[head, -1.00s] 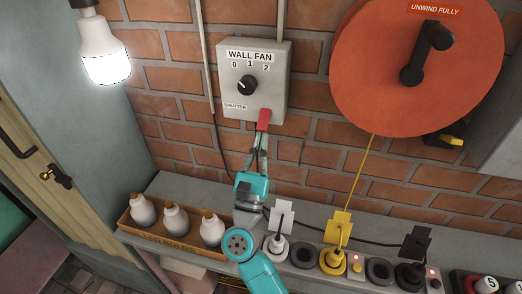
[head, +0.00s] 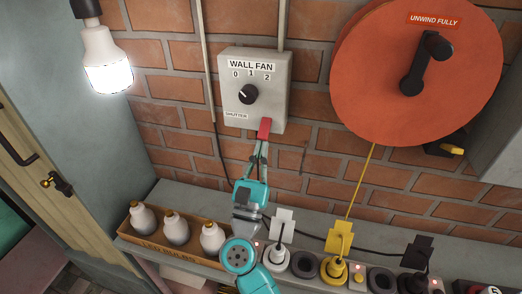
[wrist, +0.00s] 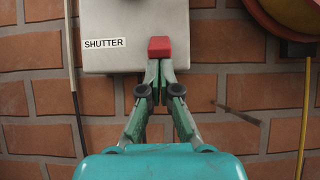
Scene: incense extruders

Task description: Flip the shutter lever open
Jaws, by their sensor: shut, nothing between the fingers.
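The shutter lever is a short red block (head: 264,128) at the lower right edge of the grey wall fan box (head: 233,72). In the wrist view the red lever (wrist: 159,47) is right of the SHUTTER label (wrist: 104,43). My gripper (head: 261,146) is just below the lever, pointing up at it. In the wrist view my gripper's fingertips (wrist: 159,76) are together, empty, right under the lever's lower end. They look to touch it or nearly so; I cannot tell which.
A black dial (head: 248,94) sits on the box. A large orange reel (head: 375,75) with a crank is at right. Below, a ledge holds a bulb tray (head: 160,249) and several sockets with plugs, including a yellow plug (head: 338,240). A lit bulb (head: 106,58) hangs at upper left.

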